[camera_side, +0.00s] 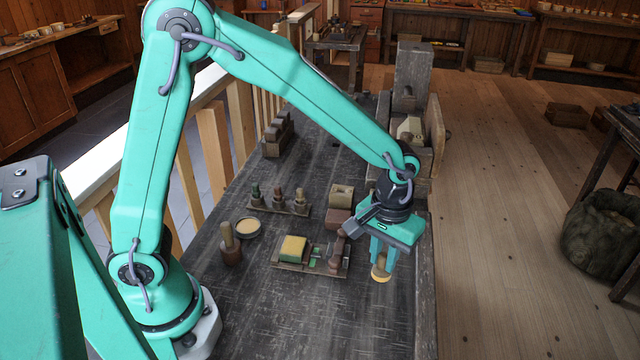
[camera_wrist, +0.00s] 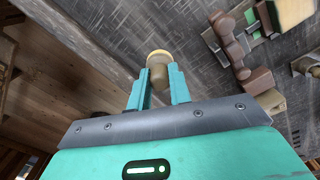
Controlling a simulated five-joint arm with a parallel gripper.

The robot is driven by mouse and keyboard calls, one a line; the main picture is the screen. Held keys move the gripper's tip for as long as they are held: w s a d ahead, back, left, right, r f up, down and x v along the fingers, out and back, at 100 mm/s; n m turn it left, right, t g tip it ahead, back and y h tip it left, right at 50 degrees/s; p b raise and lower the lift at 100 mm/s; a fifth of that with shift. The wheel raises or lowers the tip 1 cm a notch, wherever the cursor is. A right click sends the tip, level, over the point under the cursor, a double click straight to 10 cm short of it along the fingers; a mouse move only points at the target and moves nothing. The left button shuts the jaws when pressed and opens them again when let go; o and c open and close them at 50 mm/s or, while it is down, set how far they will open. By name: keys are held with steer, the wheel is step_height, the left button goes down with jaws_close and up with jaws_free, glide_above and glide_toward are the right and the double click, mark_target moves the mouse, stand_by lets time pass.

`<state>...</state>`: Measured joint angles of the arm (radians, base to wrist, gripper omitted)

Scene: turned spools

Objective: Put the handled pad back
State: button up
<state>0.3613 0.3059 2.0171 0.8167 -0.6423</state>
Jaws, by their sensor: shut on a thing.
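My gripper (camera_side: 382,258) is shut on the handled pad (camera_side: 381,273), which has a tan wooden grip and a pale yellow round pad at its lower end. It is over the right side of the dark bench; I cannot tell whether the pad touches the top. In the wrist view the handled pad (camera_wrist: 158,58) sits between the two teal fingers. A round shallow dish (camera_side: 248,227) with a tan fill stands on the left, beside a dark brown pot (camera_side: 231,255) with a pale wooden handle sticking up.
Left of my gripper, a wooden tray (camera_side: 290,267) bears a yellow-green block (camera_side: 293,249), small green pieces and a brown turned piece (camera_side: 337,250). Behind are a rack (camera_side: 279,208) of small spools and wooden blocks (camera_side: 341,195). The bench's front is clear; its right edge is close.

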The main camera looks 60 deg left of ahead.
steer(key=shift+w+a+f, duration=0.4)
steer(key=shift+w+f, duration=0.05)
steer(key=shift+f, duration=0.55)
steer(key=shift+w+a+f, duration=0.4)
steer(key=shift+f, duration=0.65)
steer(key=shift+w+a+f, duration=0.4)
steer(key=shift+w+f, duration=0.05)
steer(key=shift+f, duration=0.55)
steer(key=shift+f, duration=0.15)
steer(key=o, duration=0.9)
step_height(320, 180, up, 12)
steer(key=shift+r, duration=0.2)
